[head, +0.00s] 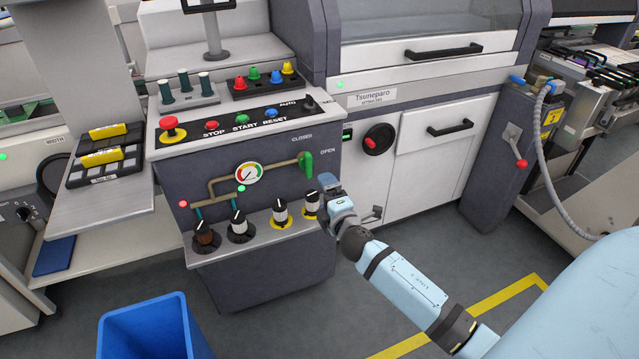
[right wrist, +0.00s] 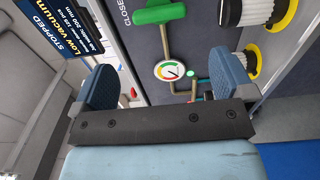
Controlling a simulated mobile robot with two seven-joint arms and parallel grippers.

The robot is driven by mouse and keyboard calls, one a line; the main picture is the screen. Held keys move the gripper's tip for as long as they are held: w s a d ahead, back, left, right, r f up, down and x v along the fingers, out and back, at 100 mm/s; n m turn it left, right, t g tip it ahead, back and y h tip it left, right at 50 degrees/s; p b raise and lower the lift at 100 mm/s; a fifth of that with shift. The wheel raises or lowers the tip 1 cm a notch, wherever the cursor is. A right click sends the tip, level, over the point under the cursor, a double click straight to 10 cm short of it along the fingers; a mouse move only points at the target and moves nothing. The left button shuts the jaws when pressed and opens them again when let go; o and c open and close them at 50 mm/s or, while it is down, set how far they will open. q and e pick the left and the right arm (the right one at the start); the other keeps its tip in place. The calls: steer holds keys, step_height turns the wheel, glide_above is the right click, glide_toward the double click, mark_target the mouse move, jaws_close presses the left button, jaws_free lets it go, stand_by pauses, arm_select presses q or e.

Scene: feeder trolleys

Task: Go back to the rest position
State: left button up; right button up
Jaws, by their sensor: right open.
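My right gripper (head: 328,187) is in front of the right side of the grey machine's control panel, just below and right of the green valve handle (head: 306,164). In the right wrist view its two blue fingers stand wide apart, with nothing between them (right wrist: 165,80). The green handle (right wrist: 160,12) lies beyond the fingertips, apart from them. The round gauge (head: 249,173) is left of the gripper and also shows in the right wrist view (right wrist: 169,71). My left gripper is not in view.
Several knobs (head: 239,224) stand on the ledge close to the gripper's left. A red mushroom button (head: 170,126) is higher up. A blue bin (head: 150,330) stands on the floor at the lower left. The right wrist view shows a "STOPPED LOW VACUUM" display (right wrist: 62,30).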

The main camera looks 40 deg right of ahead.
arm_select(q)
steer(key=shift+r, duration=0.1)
arm_select(e)
steer(key=shift+s+a, duration=0.1)
steer(key=shift+s, duration=0.35)
steer(key=s+a+f+m+g+y, duration=0.2)
steer(key=s+a+f+m+y, duration=0.15)
steer(key=s+a, duration=0.4)
steer(key=s+a+f+m+g+y, duration=0.2)
steer(key=s+a+m, duration=0.3)
steer(key=s+a, duration=0.25)
steer(key=s+a+f+m+g+y, duration=0.2)
steer(key=s+a+f+m, duration=0.15)
steer(key=s+a, duration=0.45)
arm_select(q)
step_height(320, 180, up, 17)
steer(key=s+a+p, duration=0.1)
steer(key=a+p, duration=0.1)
steer(key=p, duration=2.3)
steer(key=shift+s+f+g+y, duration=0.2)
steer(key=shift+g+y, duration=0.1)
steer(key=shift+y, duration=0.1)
arm_select(e)
step_height(320, 180, up, 17)
steer(key=s+d, duration=0.1)
steer(key=d, duration=0.1)
steer(key=shift+s+d+r+g, duration=0.15)
steer(key=shift+s+d+g, duration=0.15)
steer(key=shift+s+d, duration=0.1)
